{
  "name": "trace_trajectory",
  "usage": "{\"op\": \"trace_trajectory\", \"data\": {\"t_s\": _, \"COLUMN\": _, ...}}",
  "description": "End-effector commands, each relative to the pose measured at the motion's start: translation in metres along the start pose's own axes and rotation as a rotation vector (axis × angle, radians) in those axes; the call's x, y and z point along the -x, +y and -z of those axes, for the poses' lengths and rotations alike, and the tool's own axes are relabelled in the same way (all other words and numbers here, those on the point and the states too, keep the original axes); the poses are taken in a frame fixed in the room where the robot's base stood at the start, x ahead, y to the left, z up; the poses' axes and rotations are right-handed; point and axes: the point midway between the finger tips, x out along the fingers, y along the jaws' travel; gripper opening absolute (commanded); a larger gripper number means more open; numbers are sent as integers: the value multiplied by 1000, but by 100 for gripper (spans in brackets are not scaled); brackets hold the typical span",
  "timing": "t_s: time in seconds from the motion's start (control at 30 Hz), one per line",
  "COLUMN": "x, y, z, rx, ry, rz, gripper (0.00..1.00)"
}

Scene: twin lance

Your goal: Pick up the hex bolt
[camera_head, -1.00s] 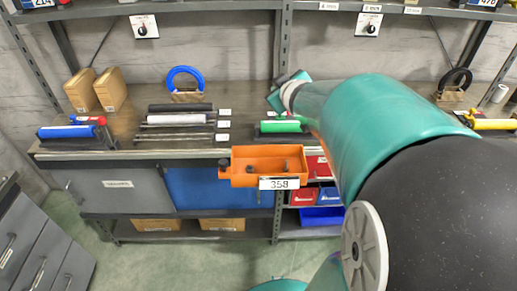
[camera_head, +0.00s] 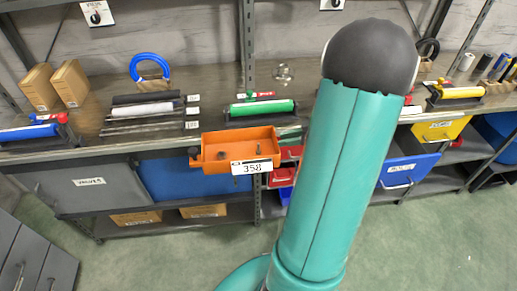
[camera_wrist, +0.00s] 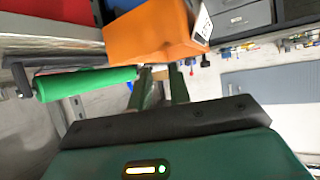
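An orange bin labelled 358 (camera_head: 213,158) hangs at the bench's front edge in the head view. Small dark pieces lie in it; I cannot tell whether one is the hex bolt. The bin's outside (camera_wrist: 150,32) fills the upper middle of the wrist view, and its inside is hidden there. My gripper (camera_wrist: 163,76) is open, its two dark green fingers apart with nothing visibly held between them. The fingers point toward the bin's lower part, and I cannot tell whether they touch it. In the head view my arm hides most of the gripper.
A green roller (camera_head: 262,108) lies on the bench behind the bin; it also shows left of my fingers in the wrist view (camera_wrist: 85,83). Blue (camera_head: 405,171) and yellow bins (camera_head: 440,130) stand at the right. The floor in front is clear.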

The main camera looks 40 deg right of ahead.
Motion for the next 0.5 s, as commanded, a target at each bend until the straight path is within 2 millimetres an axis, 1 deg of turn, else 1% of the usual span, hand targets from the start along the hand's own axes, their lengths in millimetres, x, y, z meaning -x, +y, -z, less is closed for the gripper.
{"op": "trace_trajectory", "data": {"t_s": 0.03, "x": -11, "y": 0, "z": 0, "rx": -1, "ry": 1, "rz": 4, "gripper": 19}}
{"op": "trace_trajectory", "data": {"t_s": 0.1, "x": -23, "y": 1, "z": 0, "rx": 0, "ry": 0, "rz": 3, "gripper": 19}}
{"op": "trace_trajectory", "data": {"t_s": 0.2, "x": -33, "y": 2, "z": 0, "rx": 2, "ry": -1, "rz": 0, "gripper": 19}}
{"op": "trace_trajectory", "data": {"t_s": 0.37, "x": -44, "y": 3, "z": 0, "rx": 1, "ry": 1, "rz": 0, "gripper": 19}}
{"op": "trace_trajectory", "data": {"t_s": 0.5, "x": -65, "y": 3, "z": 0, "rx": 0, "ry": 0, "rz": 1, "gripper": 19}}
